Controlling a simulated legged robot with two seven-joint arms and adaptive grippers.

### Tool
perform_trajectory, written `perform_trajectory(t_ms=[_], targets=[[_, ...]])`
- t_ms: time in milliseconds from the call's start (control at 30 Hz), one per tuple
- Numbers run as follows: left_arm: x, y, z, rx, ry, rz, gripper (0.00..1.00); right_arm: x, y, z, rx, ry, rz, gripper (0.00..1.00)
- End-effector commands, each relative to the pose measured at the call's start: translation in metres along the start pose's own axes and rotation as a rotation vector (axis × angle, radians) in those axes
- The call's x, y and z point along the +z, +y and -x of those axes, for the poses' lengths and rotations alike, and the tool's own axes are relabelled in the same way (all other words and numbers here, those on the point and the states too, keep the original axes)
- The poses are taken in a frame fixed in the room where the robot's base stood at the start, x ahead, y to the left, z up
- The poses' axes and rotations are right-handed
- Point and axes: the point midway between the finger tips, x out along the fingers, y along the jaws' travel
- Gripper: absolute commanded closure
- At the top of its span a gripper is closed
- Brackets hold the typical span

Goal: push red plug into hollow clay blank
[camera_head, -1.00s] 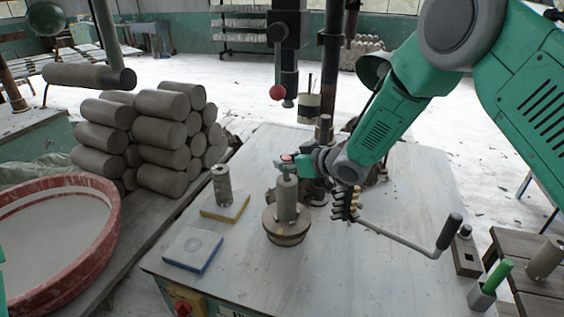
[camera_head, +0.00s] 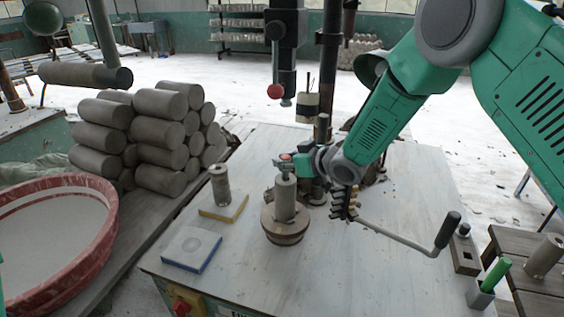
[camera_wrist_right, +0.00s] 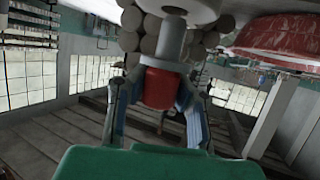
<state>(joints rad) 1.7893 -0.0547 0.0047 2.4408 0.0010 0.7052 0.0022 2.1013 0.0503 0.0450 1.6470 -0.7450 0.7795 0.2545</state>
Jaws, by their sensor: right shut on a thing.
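The hollow clay blank (camera_head: 285,202) is a grey upright cylinder on the round turntable (camera_head: 286,238) at the middle of the white table. My right gripper (camera_head: 286,162) is at the top of the blank. It is shut on the red plug (camera_head: 286,156), whose red top shows between the fingers. In the right wrist view my right gripper's fingers (camera_wrist_right: 155,105) flank the red plug (camera_wrist_right: 160,88), with the grey blank (camera_wrist_right: 172,40) directly beyond it. Any gap between plug and blank, and the blank's opening, cannot be made out. My left gripper is not in view.
A clay piece (camera_head: 220,184) stands on a yellow-edged board left of the turntable, near a blue-edged board (camera_head: 191,250). A crank handle (camera_head: 447,230) extends to the right. A vertical post (camera_head: 328,70) rises behind. The table's front is clear.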

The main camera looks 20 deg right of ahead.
Motion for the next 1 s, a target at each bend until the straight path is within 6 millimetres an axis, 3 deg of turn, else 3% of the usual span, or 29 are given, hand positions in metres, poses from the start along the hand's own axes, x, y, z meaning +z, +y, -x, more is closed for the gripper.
perform_trajectory(t_ms=[433,1000], targets=[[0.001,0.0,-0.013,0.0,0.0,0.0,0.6,0.0,0.001,-0.001,0.12,-0.002,-0.053,1.0],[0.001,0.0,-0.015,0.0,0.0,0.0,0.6,0.003,0.001,-0.002,0.126,-0.003,-0.057,1.0]])
